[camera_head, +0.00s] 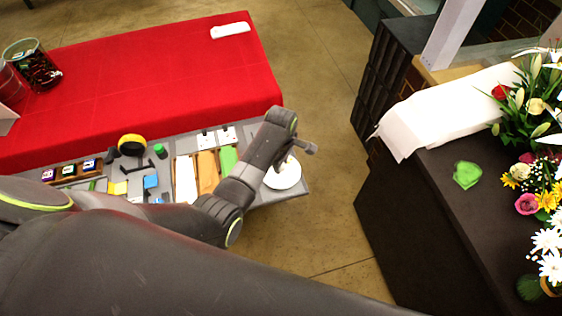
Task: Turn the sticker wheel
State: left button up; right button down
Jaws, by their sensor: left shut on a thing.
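The sticker wheel, which looks like a round white disc (283,180), sits at the right end of a grey work surface (305,188). My left arm reaches across from the left, and my left gripper (297,150) is over the disc's far side. It is shut on a part of the wheel. Its fingertips and the part they hold are mostly hidden by my own wrist. My right gripper is not in view.
Tools and white, orange and green strips (207,172) lie left of the wheel, close to my arm. A red-covered table (160,85) stands behind. A dark counter (400,205) with flowers (535,130) and white paper (445,112) stands right, across open floor.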

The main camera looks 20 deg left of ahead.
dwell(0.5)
pick_arm(q)
jog(key=o, duration=1)
jog(key=shift+a, duration=0.1)
jog(key=shift+r, duration=0.1)
